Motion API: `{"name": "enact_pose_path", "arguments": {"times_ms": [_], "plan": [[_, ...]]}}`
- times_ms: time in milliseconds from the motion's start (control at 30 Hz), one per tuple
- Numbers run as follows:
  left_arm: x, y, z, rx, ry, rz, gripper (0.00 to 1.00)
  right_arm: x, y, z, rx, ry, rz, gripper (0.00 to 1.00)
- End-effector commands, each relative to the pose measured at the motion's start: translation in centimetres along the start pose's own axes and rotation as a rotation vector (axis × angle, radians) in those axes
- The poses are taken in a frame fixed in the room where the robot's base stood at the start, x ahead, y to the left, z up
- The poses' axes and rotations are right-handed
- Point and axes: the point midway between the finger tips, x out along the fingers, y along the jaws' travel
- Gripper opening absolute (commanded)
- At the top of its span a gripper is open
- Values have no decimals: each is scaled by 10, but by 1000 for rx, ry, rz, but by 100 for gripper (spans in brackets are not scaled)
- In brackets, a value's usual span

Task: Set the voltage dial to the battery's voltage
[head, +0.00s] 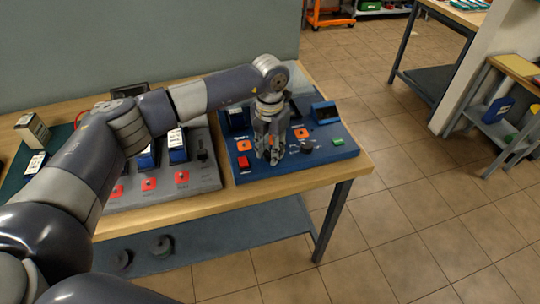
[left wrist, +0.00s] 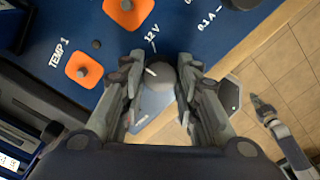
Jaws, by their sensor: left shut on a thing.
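The voltage dial (left wrist: 160,76) is a dark round knob with a pale pointer line, seen between my fingertips in the left wrist view. A white "12 V" mark stands just above it there; I cannot tell exactly where the pointer aims. My left gripper (head: 269,153) points down over the blue panel (head: 345,153) and is shut on the dial, also in the left wrist view (left wrist: 158,80). In the head view the gripper hides the dial. A dark battery (head: 237,119) stands at the panel's back left; its label is unreadable. My right gripper (left wrist: 262,106) seems to show small over the floor.
The panel also has a black knob (head: 307,146), a green button (head: 338,142), a red button (head: 243,162), orange terminals (head: 301,133) and a display (head: 325,112). A grey charger (head: 203,183) with blue batteries (head: 178,147) stands left. Open floor lies right of the bench.

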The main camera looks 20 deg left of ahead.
Motion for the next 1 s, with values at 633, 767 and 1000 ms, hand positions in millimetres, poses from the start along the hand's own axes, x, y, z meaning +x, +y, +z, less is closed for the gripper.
{"name": "enact_pose_path", "arguments": {"times_ms": [633, 767, 1000], "plan": [[3, 0, 0, 553, -1, 1, 6, 53, -5, 4, 2, 1, -4, 0], [2, 0, 0, 620, 0, 0, 6, 58, -5, 5, 2, 1, -4, 0], [1, 0, 0, 690, 0, 0, 6, 62, -5, 5, 1, 1, -4, 0]]}}
